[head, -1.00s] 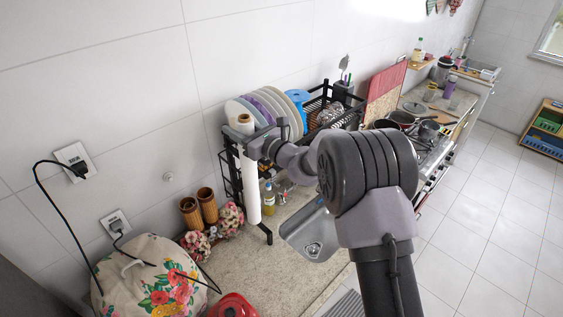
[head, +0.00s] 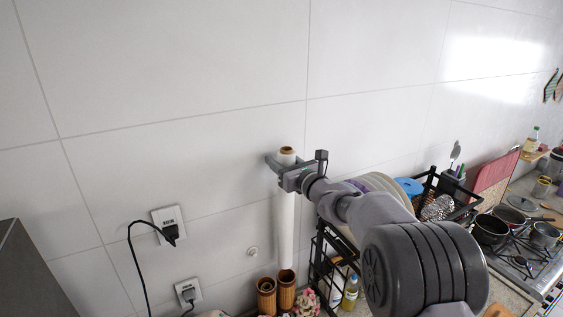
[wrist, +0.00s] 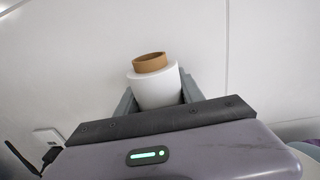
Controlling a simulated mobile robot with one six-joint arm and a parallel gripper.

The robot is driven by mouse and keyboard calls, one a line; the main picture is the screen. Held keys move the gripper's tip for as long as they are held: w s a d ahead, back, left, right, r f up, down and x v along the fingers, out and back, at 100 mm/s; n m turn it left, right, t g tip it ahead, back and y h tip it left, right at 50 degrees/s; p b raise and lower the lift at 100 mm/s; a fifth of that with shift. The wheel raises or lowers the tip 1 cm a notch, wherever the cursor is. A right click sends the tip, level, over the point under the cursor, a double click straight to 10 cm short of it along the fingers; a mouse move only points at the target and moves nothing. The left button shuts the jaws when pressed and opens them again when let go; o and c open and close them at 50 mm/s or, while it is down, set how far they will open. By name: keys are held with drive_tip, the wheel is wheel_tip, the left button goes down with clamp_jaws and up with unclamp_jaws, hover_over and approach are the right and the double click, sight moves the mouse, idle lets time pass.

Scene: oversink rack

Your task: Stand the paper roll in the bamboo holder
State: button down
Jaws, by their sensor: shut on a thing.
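The paper roll (head: 286,225) is a long white upright roll with a brown core. My gripper (head: 284,167) is shut around it near its top end. In the wrist view the roll's top (wrist: 155,82) stands between my fingers (wrist: 158,98), with the brown core on top. Two bamboo cylinders stand side by side below, a left one (head: 266,297) and a right one (head: 287,292). The roll's lower end meets the right cylinder's rim in the head view. I cannot tell whether it is inside, above or behind that cylinder.
A black rack (head: 324,262) with plates (head: 384,187) stands close to the right of the roll. Flowers (head: 306,302) and a bottle (head: 350,292) are below it. Wall sockets (head: 168,226) with a black cable are on the left. The tiled wall is behind the roll.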

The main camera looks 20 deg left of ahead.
drive_tip(key=shift+d+r, duration=0.1)
drive_tip(key=shift+r, duration=0.05)
drive_tip(key=shift+s+d, duration=0.3)
drive_tip(key=shift+d, duration=0.1)
drive_tip(key=shift+a+f+b, duration=0.15)
drive_tip(key=shift+f+b, duration=0.1)
drive_tip(key=shift+b, duration=0.25)
wheel_tip(320, 180, down, 33)
drive_tip(key=b, duration=3.1)
drive_tip(key=shift+f, duration=0.2)
drive_tip(key=c, duration=0.7)
unclamp_jaws()
drive_tip(key=shift+o, duration=0.2)
